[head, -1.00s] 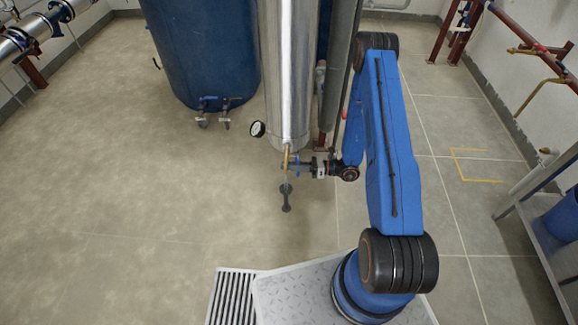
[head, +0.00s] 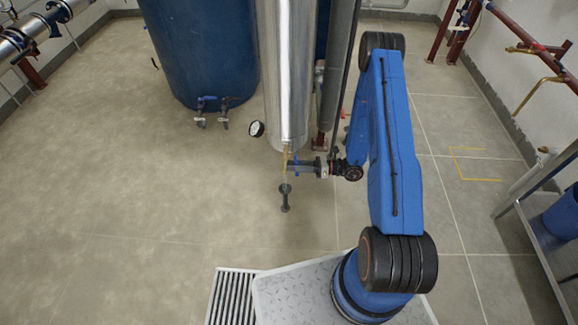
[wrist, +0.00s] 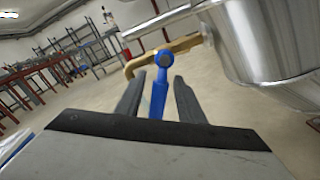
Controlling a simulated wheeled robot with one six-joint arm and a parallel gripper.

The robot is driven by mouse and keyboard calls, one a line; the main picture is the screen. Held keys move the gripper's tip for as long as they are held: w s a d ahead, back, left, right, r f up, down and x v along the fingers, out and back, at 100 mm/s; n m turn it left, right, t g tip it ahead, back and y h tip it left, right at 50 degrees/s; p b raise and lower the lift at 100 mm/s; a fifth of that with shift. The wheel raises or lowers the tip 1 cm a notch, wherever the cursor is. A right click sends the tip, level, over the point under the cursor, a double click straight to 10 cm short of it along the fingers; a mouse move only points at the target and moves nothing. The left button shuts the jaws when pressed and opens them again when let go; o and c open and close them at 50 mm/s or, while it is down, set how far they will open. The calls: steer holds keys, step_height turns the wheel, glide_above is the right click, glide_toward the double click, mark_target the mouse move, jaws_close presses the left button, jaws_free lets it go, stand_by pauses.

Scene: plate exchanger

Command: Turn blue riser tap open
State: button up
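The blue riser tap lever (wrist: 158,92) hangs below a brass pipe (wrist: 187,44) at the foot of a shiny steel column. In the wrist view it stands between the two fingers of my gripper (wrist: 160,84), with a narrow gap showing on each side. The fingers are open and I see no contact. In the head view my gripper (head: 303,167) reaches in from the right, just below the column's lower end. The brass pipe there (head: 286,160) is thin, and the lever is small and partly hidden by the gripper.
The steel column (head: 286,75) stands close above my gripper. A small dial gauge (head: 257,129) is at its left, and a dark fitting (head: 285,198) shows below. A large blue tank (head: 198,50) stands behind left. The floor at left is clear.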

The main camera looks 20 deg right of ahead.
steer(key=v, duration=1.5)
steer(key=shift+d, duration=0.25)
steer(key=shift+s, duration=0.1)
